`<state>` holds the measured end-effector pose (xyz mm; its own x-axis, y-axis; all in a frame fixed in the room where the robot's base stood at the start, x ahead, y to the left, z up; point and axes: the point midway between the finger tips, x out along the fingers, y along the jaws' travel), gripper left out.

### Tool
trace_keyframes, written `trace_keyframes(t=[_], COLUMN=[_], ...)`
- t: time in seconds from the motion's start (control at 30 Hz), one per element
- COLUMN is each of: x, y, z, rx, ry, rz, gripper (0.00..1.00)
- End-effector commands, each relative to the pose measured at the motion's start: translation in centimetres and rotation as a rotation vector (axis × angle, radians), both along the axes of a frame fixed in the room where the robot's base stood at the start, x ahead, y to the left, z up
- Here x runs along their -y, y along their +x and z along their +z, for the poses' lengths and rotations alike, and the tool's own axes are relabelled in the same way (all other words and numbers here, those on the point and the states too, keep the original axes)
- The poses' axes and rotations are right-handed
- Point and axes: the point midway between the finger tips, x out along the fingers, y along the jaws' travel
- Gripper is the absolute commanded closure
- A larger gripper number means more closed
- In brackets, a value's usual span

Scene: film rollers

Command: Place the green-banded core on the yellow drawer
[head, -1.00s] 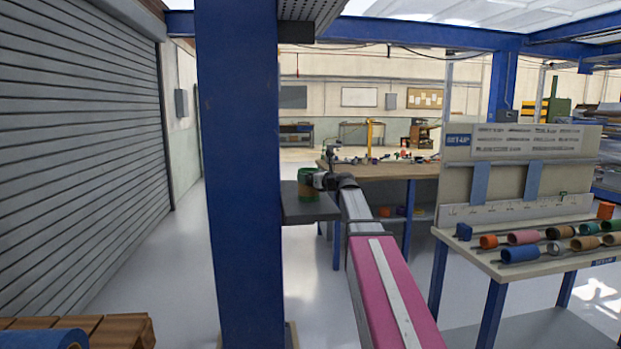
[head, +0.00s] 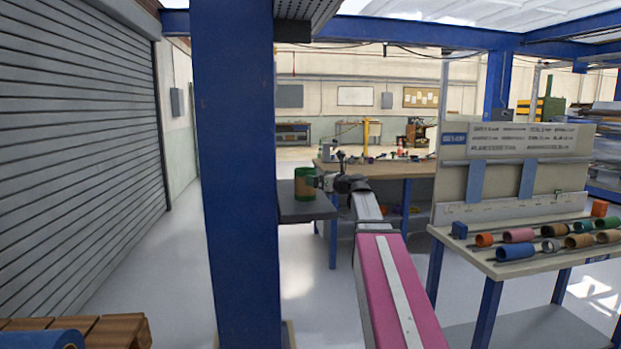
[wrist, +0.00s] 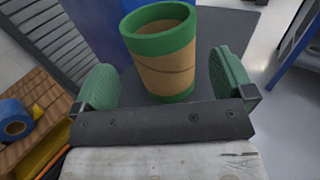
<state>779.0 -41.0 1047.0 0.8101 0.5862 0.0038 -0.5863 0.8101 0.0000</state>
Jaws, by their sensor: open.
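The green-banded core (head: 305,185) is a tan tube with green ends. It stands upright on a dark grey shelf (head: 300,211) beside the blue pillar. My gripper (head: 326,183) is at its right side in the head view. In the wrist view, the core (wrist: 160,62) stands just ahead of my open gripper (wrist: 167,84), with one green finger pad on each side and clear gaps to both. The jaws hold nothing.
A blue pillar (head: 236,180) rises close left of the shelf. A set-up bench (head: 520,262) with several coloured rolls stands at the right, and a wooden workbench (head: 385,168) behind. A pallet with a blue roll (wrist: 14,120) lies lower left. Bare floor lies between.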

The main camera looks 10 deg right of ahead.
Motion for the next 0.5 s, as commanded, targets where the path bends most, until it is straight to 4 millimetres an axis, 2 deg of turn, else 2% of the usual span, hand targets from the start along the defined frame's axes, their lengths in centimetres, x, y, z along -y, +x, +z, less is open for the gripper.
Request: trace_keyframes(t=[0.03, 0.2, 0.37, 0.5], x=[0.6, 2.1, 2.8, 2.7], y=[-1.2, -3.1, -4.0, -3.7], z=[0.0, 0.0, 0.0, -0.9], rx=[0.000, 0.001, 0.001, -0.003], ry=[0.000, 0.001, 0.001, 0.000], rz=[-0.001, 0.000, 0.001, 0.002], gripper=[0.00, 0.00, 0.00, 0.00])
